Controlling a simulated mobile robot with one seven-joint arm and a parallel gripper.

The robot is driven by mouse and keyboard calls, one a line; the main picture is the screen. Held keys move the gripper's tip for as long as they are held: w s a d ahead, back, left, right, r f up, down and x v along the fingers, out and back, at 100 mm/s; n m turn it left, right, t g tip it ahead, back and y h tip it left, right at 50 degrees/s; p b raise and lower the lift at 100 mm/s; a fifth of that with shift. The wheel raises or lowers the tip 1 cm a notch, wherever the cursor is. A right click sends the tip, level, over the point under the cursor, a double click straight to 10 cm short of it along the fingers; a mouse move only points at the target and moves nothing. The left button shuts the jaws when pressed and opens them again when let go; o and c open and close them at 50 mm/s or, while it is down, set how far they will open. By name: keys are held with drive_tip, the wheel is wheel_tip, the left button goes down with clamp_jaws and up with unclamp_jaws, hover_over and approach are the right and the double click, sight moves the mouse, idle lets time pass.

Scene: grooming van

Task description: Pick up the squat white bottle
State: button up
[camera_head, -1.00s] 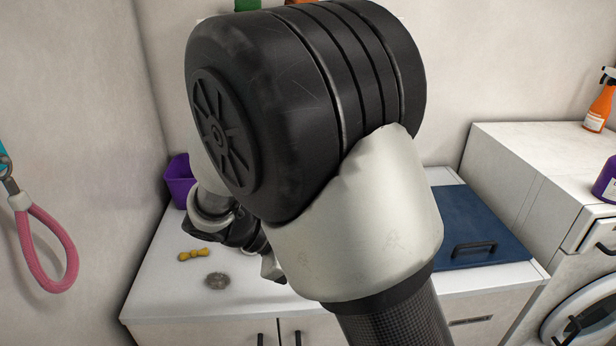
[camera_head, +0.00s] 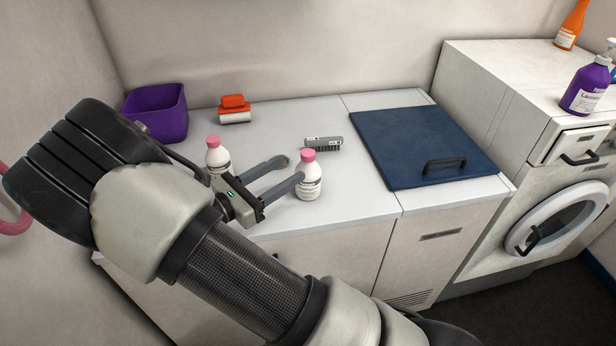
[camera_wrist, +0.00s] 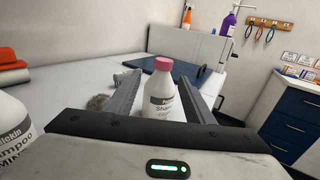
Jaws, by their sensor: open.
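Two white bottles with pink caps stand upright on the white counter. One bottle (camera_head: 309,182) is just beyond my fingertips in the head view; in the wrist view this bottle (camera_wrist: 163,98) shows straight ahead between the fingers. The other bottle (camera_head: 217,157) stands to the left, partly hidden behind my gripper; its label (camera_wrist: 12,130) shows at the wrist view's left edge. Both look alike in shape, so I cannot tell surely which is the squat one. My gripper (camera_head: 289,171) is open and empty, low over the counter; I cannot tell if a finger touches the bottle ahead.
A grey brush (camera_head: 323,143) lies behind the bottle ahead. A purple bin (camera_head: 157,113) and an orange-and-white item (camera_head: 235,109) stand at the back left. A blue panel with a handle (camera_head: 420,143) covers the right of the counter. A purple bottle (camera_head: 586,86) stands farther right.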

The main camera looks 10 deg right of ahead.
sight(303, 161)
drive_tip(key=shift+x, duration=1.15)
drive_tip(key=x, duration=0.5)
drive_tip(key=shift+s+d+r, duration=0.15)
drive_tip(key=shift+d+r, duration=0.05)
drive_tip(key=shift+r, duration=0.05)
clamp_jaws()
